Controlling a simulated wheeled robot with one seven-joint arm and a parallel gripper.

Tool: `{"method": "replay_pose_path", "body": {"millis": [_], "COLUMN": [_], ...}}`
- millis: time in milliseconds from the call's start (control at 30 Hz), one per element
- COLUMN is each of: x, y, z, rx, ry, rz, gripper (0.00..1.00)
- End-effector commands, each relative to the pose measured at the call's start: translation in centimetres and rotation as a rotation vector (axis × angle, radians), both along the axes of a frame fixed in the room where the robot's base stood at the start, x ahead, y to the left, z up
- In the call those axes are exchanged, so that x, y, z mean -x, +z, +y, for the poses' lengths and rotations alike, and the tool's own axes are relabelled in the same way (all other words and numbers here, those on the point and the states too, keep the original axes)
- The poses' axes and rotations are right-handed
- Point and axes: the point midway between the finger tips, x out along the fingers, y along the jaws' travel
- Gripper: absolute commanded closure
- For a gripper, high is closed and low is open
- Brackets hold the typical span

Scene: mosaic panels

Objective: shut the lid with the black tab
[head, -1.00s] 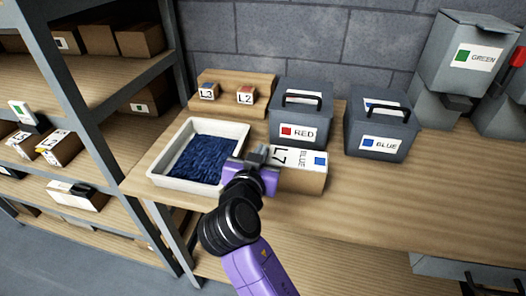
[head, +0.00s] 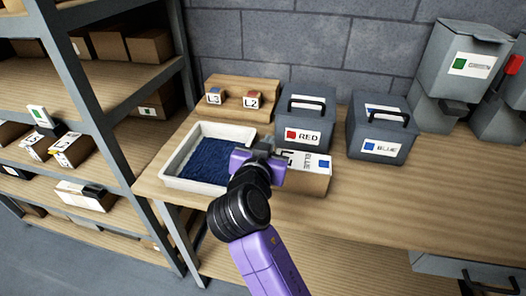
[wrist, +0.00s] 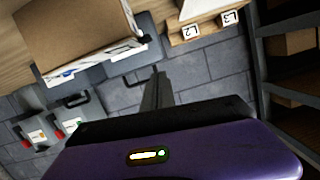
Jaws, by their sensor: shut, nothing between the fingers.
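My gripper (head: 266,145) is shut and empty, above the bench between the white tray and the cardboard box labelled L7 BLUE (head: 305,182), whose label it partly hides. In the wrist view my gripper's fingers (wrist: 157,92) are together, pointing toward the grey wall. Two grey boxes with black handles stand behind, marked RED (head: 303,117) and BLUE (head: 382,130); both look covered on top. A grey GREEN dispenser (head: 470,60) has a black part low on its front. I cannot tell for certain which lid bears the black tab.
The white tray (head: 168,178) holds dark blue pieces. A wooden stand (head: 238,88) carries small boxes L3 and L2. A shelf rack (head: 105,80) stands left, with boxes, one with a black part on top. The bench (head: 420,190) is clear at the right.

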Motion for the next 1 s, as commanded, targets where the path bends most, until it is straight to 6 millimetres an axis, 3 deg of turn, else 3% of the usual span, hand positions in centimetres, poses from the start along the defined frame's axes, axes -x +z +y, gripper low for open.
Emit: {"method": "replay_pose_path", "body": {"millis": [33, 300, 500, 767, 1000], "x": [1.3, 6.1, 8.2, 8.7, 7.7], "y": [-0.5, 0.9, 1.5, 1.8, 5.3], "z": [0.8, 2.4, 3.0, 3.1, 6.8], "rx": [0.0, 0.001, 0.001, 0.016, 0.101], "ry": [0.009, 0.009, 0.007, 0.011, 0.197], "rz": [0.002, 0.0, 0.001, 0.003, -0.111], "gripper": [1.0, 1.0, 1.0, 1.0, 1.0]}}
